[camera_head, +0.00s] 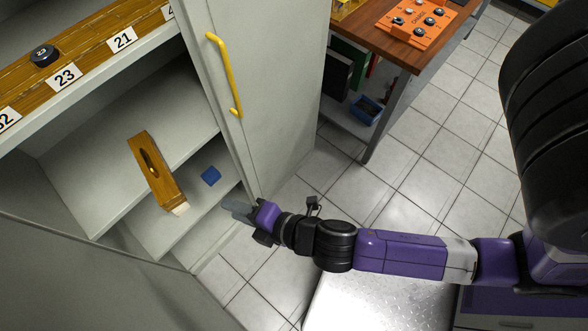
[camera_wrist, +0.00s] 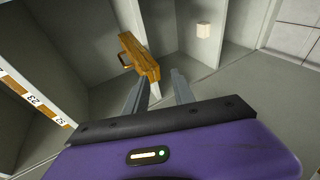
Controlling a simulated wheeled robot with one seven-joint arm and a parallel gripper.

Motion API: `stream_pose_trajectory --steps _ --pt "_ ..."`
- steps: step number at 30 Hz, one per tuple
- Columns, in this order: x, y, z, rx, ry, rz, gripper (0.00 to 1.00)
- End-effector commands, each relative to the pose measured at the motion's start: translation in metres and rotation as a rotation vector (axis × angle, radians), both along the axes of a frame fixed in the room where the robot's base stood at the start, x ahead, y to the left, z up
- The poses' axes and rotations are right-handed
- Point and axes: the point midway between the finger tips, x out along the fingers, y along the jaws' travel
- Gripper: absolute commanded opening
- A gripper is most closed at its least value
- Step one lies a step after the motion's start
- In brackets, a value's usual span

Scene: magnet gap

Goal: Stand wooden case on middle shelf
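The wooden case (camera_head: 157,170) is a narrow brown box with a dark handle opening, inside the grey cabinet. In the head view it is tilted and overlaps the front edge of the middle shelf (camera_head: 110,205); I cannot tell what bears it. In the wrist view the case (camera_wrist: 143,57) is ahead of my fingers, its handle on the left. My gripper (camera_head: 243,211) is at the cabinet opening, right of the case. In the wrist view my gripper (camera_wrist: 158,92) has its fingers apart with nothing held between them.
The upper shelf holds numbered labels and a black round piece (camera_head: 43,55). A blue block (camera_head: 210,176) lies right of the case. A pale block (camera_wrist: 203,30) shows in the wrist view. The open door (camera_head: 255,90) with a yellow handle stands right of the opening, before a wooden table (camera_head: 372,42).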

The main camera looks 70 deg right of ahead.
Motion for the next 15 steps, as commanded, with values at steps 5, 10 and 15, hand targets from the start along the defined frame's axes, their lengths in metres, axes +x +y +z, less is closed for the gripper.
stream_pose_trajectory --steps 5,10,15 --pt "-0.077 -0.004 0.025 0.474 -0.006 -0.134 0.31" --pt "-0.130 -0.009 0.074 0.919 -0.051 -0.294 0.31" --pt "-0.160 -0.018 0.119 1.245 -0.115 -0.423 0.31"
